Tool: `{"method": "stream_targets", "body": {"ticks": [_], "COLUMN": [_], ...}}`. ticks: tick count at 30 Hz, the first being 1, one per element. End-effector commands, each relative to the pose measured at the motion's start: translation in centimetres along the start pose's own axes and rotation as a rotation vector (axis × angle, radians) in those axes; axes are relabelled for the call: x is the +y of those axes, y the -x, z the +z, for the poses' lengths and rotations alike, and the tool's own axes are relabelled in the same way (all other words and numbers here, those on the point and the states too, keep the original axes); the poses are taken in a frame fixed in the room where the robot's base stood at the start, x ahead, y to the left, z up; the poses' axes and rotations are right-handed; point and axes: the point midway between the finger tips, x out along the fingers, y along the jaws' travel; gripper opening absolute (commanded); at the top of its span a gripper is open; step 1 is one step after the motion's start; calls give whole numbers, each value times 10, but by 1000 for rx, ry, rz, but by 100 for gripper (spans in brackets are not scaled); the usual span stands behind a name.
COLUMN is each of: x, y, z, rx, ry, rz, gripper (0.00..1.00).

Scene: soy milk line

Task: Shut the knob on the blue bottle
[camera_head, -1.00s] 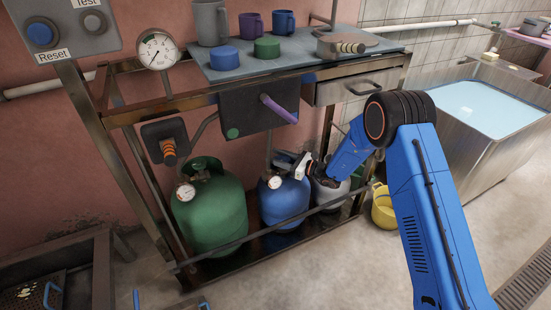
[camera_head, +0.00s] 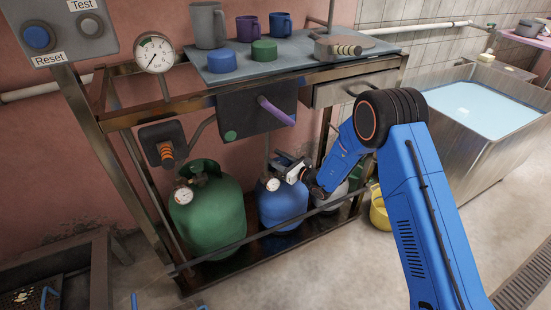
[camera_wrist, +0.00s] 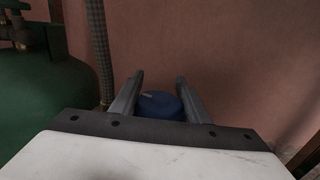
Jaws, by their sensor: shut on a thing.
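The blue bottle (camera_head: 282,207) stands on the low shelf of the metal frame, with a round gauge (camera_head: 273,184) on its front. My gripper (camera_head: 290,168) reaches in from the right at the bottle's top and partly covers it in the head view. In the wrist view, my gripper's two dark fingers (camera_wrist: 160,92) stand on either side of a round blue knob (camera_wrist: 160,105) with a light mark on its top. The gripper is shut on this knob. The knob is hidden behind the gripper in the head view.
A green bottle (camera_head: 208,215) stands left of the blue one, and a grey bottle (camera_head: 333,195) stands to its right, partly behind my arm. A rail (camera_head: 240,240) runs in front of the bottles. A dark box with a purple handle (camera_head: 277,111) hangs above. A yellow bucket (camera_head: 380,212) stands at right.

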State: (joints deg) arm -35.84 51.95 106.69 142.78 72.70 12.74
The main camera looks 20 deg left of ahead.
Motion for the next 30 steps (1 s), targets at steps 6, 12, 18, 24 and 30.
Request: {"method": "stream_targets", "body": {"ticks": [6,12,18,24,30], "x": [0,0,-1,-1,-1], "y": [0,1,20,59,100], "z": [0,0,0,0,0], "rx": [0,0,1,2,2], "ry": [0,0,0,-2,-2], "rz": [-1,0,0,-1,-2], "gripper": [57,57,57,57,57]}}
